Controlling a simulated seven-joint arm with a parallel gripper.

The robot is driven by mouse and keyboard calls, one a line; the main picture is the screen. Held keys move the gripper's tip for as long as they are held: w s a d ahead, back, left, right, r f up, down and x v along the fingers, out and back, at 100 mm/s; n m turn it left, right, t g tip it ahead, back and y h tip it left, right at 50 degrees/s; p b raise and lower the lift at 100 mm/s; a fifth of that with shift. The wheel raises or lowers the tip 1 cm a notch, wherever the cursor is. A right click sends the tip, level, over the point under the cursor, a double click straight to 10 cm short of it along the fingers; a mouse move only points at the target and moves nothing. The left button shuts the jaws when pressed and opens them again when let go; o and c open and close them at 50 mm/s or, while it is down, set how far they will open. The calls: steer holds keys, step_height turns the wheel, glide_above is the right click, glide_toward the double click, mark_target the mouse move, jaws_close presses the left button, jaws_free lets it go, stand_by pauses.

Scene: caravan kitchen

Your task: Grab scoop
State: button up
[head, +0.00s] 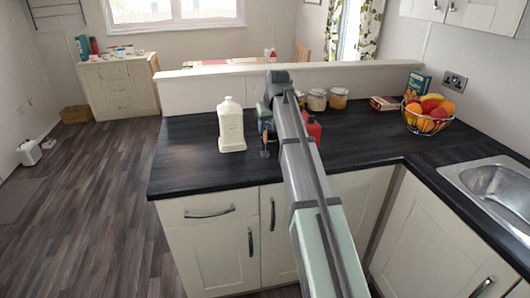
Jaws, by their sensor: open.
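My gripper (265,140) hangs down at the far end of my arm, over the dark worktop (190,165), just right of a white lidded jar (231,127). It is open, but its fingers are small and partly hidden by my arm. I cannot make out a scoop for certain. A thin brownish piece shows at the fingers, and I cannot tell whether it is part of the gripper or a separate thing. A red object (313,129) stands just right of my arm, partly hidden by it.
Glass jars (317,99) stand along the low back wall. A wire fruit bowl (429,116), a box (385,104) and a green packet (418,84) are at the right, near the sink (500,190). The worktop's left end is clear.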

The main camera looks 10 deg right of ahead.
mark_target(265, 141)
steer(key=shift+x, duration=2.65)
steer(key=shift+s+a, duration=0.15)
steer(key=shift+s, duration=0.05)
jaws_close()
